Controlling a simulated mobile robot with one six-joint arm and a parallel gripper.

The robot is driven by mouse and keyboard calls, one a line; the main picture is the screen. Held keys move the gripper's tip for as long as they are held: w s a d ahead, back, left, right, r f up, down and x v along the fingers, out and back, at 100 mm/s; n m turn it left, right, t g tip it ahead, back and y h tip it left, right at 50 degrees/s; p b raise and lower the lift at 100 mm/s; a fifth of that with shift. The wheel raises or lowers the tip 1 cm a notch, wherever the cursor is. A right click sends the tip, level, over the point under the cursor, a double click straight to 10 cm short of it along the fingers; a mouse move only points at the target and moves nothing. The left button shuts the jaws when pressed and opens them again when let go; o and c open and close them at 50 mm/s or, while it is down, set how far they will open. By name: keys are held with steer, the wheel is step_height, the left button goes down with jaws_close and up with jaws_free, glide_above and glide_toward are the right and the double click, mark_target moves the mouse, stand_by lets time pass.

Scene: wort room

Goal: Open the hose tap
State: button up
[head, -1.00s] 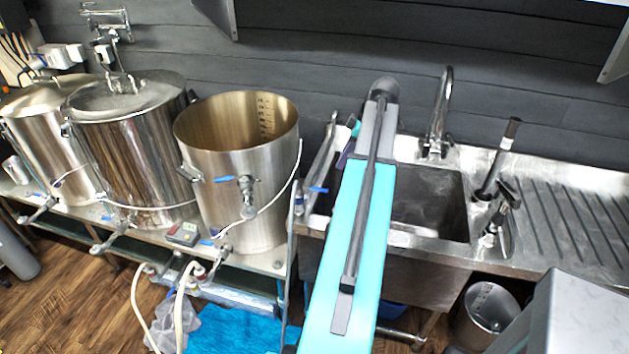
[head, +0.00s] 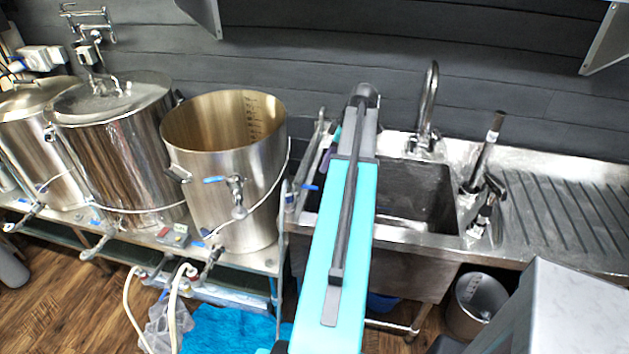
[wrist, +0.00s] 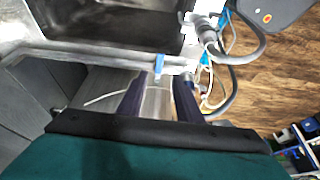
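A tap with a blue lever (head: 304,187) is on the upright pipe at the left edge of the sink in the head view. A blue lever (wrist: 159,64) also shows in the wrist view, just beyond my fingertips; I take it to be the same tap. My gripper (wrist: 160,82) is open, with its two dark purple fingers apart on either side of a metal cylindrical part (wrist: 157,103). I cannot tell whether the fingers touch it. In the head view, my arm hides most of the gripper.
An open steel kettle (head: 225,135) with its own blue-lever tap (head: 237,190) stands left of the arm. The sink (head: 415,195) has a curved faucet (head: 429,105) behind it. A grey box (head: 580,310) is at lower right. White hoses (head: 128,310) hang at lower left.

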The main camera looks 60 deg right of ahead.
mark_target(312, 187)
steer(key=shift+p+x, duration=1.75)
steer(key=shift+x, duration=3.6)
steer(key=shift+s, duration=0.1)
jaws_close()
steer(key=shift+a, duration=0.1)
